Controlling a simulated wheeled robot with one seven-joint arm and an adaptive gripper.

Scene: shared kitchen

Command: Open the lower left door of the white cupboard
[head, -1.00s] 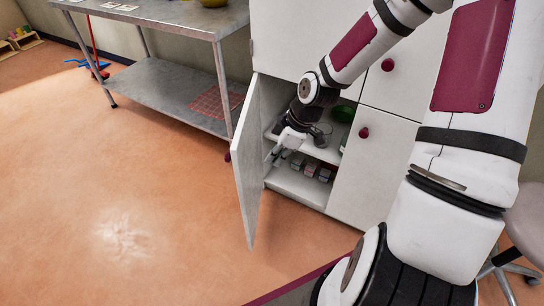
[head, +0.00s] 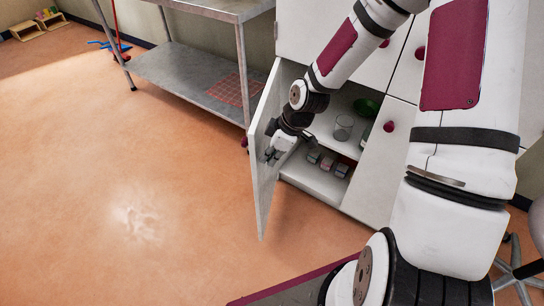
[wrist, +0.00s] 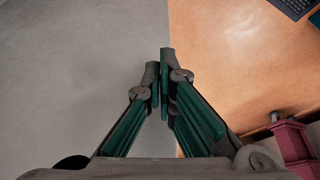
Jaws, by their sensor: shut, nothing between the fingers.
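The lower left door (head: 264,190) of the white cupboard (head: 375,185) stands swung open to the left, with its red knob (head: 244,142) on the outer side. My gripper (head: 270,154) is at the inner side of this door, partly hidden by my wrist. In the wrist view, my gripper (wrist: 164,72) is shut and empty, its fingertips close to the door's free edge. The door's pale inner face (wrist: 80,75) fills the left half there. I cannot tell whether the fingers touch it.
Inside the cupboard are a glass (head: 343,128), a green bowl (head: 366,107) and several small boxes (head: 327,162). A metal table (head: 190,80) with a lower shelf stands left of the door. The orange floor (head: 120,180) in front is clear. A chair (head: 520,270) is at the right edge.

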